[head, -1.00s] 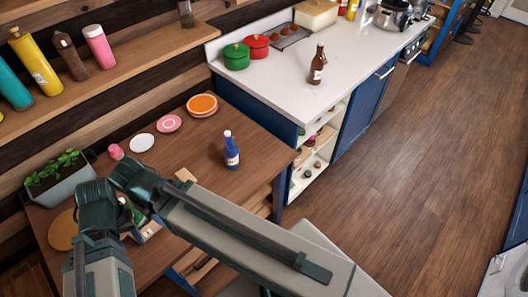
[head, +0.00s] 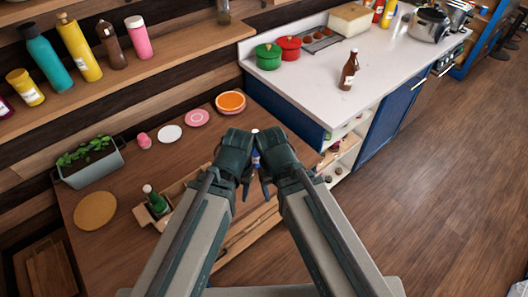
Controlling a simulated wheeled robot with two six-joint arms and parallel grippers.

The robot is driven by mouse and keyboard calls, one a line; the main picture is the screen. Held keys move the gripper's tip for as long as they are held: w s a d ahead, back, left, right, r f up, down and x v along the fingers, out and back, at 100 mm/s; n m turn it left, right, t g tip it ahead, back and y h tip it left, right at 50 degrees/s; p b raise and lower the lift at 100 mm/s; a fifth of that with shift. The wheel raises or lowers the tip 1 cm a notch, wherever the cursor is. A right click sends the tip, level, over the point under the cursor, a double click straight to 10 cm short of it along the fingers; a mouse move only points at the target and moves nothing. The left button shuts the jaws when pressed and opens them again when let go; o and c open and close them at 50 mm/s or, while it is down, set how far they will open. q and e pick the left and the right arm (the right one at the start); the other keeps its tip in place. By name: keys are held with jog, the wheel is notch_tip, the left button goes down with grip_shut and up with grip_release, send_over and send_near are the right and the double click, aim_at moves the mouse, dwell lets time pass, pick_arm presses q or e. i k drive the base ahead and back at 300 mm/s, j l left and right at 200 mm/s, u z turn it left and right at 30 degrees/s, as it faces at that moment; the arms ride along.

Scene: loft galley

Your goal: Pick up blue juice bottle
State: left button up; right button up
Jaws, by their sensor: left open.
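The blue juice bottle (head: 256,158) stands on the wooden table. Only its white cap and a narrow strip of its blue body show between my two wrists, and the rest is hidden. My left gripper (head: 246,183) is open, close beside the bottle on its left. I cannot tell whether it touches the bottle. My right gripper (head: 267,183) is close on the bottle's right side. Its fingers are mostly hidden, and its opening cannot be told.
The table (head: 112,183) also bears a green bottle (head: 156,202) in a wooden tray, several plates and a planter (head: 90,165). A white counter (head: 320,80) with a brown bottle (head: 349,70) and pots stands at the right. The floor there is open.

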aim_at(255, 157)
jog(key=i+l+u, duration=0.15)
jog(key=l+u, duration=0.25)
jog(key=i+l+u, duration=0.1)
jog(key=l+u, duration=0.65)
jog(key=i, duration=0.05)
